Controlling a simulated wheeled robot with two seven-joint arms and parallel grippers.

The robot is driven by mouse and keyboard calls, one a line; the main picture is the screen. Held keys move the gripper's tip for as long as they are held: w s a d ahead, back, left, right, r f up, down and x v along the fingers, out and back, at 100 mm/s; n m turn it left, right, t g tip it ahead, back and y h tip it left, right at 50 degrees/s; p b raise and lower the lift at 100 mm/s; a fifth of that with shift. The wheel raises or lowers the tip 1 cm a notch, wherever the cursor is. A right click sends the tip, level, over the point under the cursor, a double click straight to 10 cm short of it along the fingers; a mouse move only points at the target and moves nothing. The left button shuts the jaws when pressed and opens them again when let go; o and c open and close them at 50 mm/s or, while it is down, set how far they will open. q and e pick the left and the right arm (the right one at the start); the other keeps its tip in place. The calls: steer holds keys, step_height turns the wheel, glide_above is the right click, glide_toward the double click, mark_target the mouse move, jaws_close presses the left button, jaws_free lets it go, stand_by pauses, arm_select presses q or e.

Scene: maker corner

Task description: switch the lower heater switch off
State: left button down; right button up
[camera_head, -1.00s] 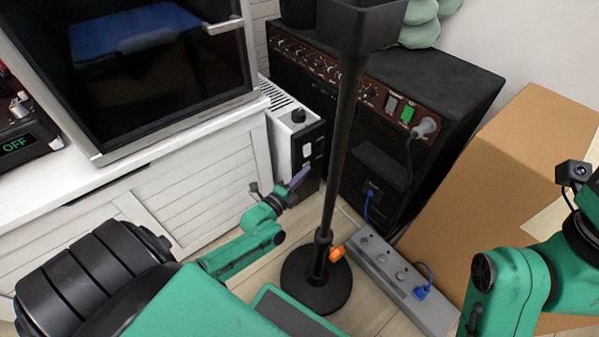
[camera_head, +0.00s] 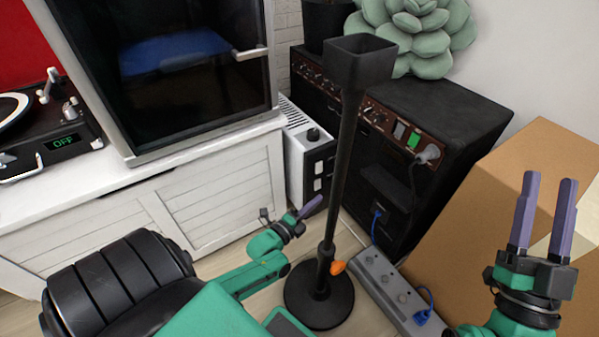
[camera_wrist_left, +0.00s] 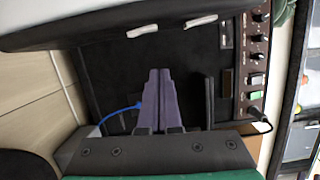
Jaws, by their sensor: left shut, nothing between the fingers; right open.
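The heater (camera_head: 295,150) is a narrow white unit with a black front, between the white cabinet and the black amplifier. Its front carries a knob, an upper white switch (camera_head: 319,168) and a lower white switch (camera_head: 317,184). In the left wrist view the lower switch (camera_wrist_left: 145,30) and upper switch (camera_wrist_left: 200,21) show near the top edge; their on or off positions are unclear. My left gripper (camera_head: 312,207) is shut and empty, its purple fingertips just below the lower switch in the head view, seemingly apart from it. My right gripper (camera_head: 547,190) is open and empty, fingers up, before the cardboard box.
A black stand (camera_head: 338,180) rises close to the right of my left gripper. The amplifier (camera_head: 440,115) stands behind it. A grey power strip (camera_head: 388,290) with blue plugs lies on the floor. The cardboard box (camera_head: 480,215) fills the right. The cabinet (camera_head: 225,190) is at left.

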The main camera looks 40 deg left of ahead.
arm_select(q)
steer(key=s+p, duration=0.2)
steer(key=s, duration=0.4)
steer(key=shift+s+a+p, duration=0.3)
steer(key=shift+s, duration=0.1)
arm_select(e)
steer(key=s+a+f+m+g+h, duration=0.1)
steer(key=f+g, duration=0.3)
steer(key=f, duration=1)
steer(key=s+a+f+m+g+h, duration=0.1)
steer(key=s+f+g, duration=0.3)
steer(key=f, duration=1)
steer(key=shift+s+a+g+h, duration=0.2)
steer(key=shift+a+g+h, duration=0.2)
steer(key=shift+g+h, duration=0.25)
arm_select(q)
steer(key=shift+r, duration=0.1)
steer(key=shift+s, duration=0.1)
